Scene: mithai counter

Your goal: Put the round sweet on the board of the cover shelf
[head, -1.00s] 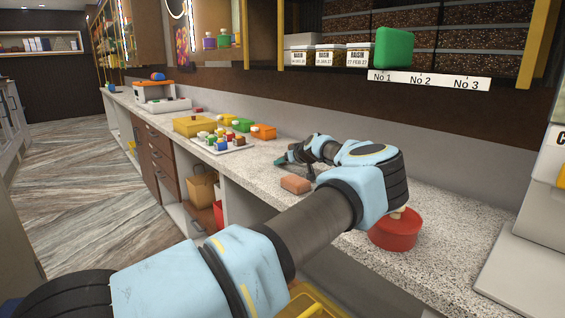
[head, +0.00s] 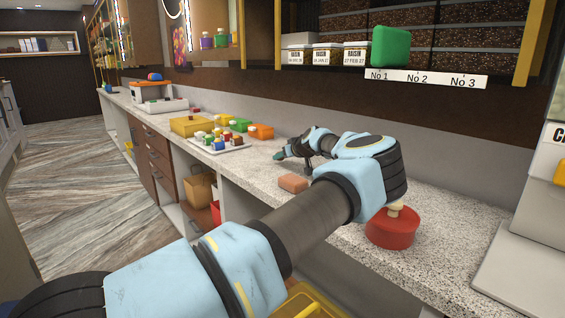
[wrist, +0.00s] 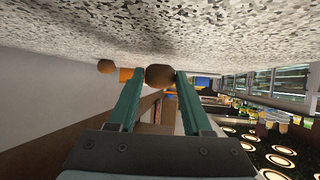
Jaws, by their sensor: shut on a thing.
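My gripper (wrist: 160,78) has two teal fingers shut on a brown round sweet (wrist: 160,74), seen at the fingertips in the wrist view. I cannot tell whether this is the cover shelf.
A white tray (head: 243,148) with several small coloured pieces lies left of my gripper, near an orange box (head: 261,132) and a yellow box (head: 191,125). A brown block (head: 293,184) and a red round thing (head: 391,232) with a pale knob stand nearer, close to my arm.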

